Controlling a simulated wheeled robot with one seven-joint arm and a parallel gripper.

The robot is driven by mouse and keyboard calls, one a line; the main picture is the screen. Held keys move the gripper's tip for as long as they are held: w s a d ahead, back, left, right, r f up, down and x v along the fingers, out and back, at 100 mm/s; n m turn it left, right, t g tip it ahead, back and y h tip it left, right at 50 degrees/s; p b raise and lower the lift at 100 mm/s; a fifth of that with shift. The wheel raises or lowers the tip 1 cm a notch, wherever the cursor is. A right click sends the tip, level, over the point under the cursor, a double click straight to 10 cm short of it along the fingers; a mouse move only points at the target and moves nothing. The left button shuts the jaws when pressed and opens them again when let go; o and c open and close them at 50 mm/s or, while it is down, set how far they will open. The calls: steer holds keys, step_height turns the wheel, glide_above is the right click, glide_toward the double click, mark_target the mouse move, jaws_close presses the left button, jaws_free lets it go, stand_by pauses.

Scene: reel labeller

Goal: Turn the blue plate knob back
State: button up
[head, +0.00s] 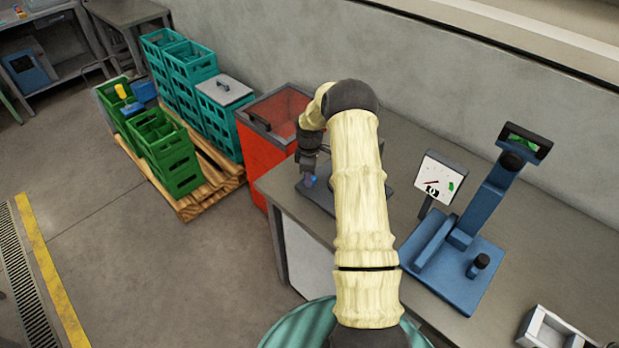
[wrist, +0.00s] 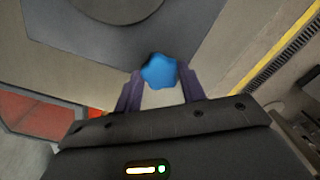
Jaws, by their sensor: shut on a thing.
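The blue knob (wrist: 159,72) is a small lobed knob at the edge of a grey plate in the wrist view. My gripper (wrist: 160,84) has its two purple fingers on either side of the knob and is shut on it. In the head view, my gripper (head: 309,181) points down at the left end of the grey bench. The knob is only a small blue spot there (head: 313,180). The dark grey device base (head: 318,198) that carries it is mostly hidden behind my arm.
A red bin (head: 266,125) stands just left of the bench (head: 295,210). Green and teal crates (head: 170,155) stand on a pallet further left. A blue stand (head: 455,265) and a white panel (head: 440,175) are to the right of my arm. A white tray (head: 545,330) lies at the lower right.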

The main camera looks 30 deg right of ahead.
steer(key=m+b, duration=0.1)
steer(key=m, duration=0.2)
steer(key=shift+m, duration=0.4)
steer(key=m+b, duration=0.1)
steer(key=m, duration=0.2)
steer(key=shift+m, duration=0.3)
steer(key=m+b, duration=0.1)
steer(key=m, duration=0.2)
steer(key=shift+m, duration=0.3)
steer(key=m+b, duration=0.1)
steer(key=m, duration=0.2)
steer(key=shift+m, duration=0.3)
steer(key=m, duration=0.5)
steer(key=shift+r, duration=0.1)
steer(key=m, duration=0.5)
steer(key=shift+m, duration=0.3)
steer(key=o, duration=1)
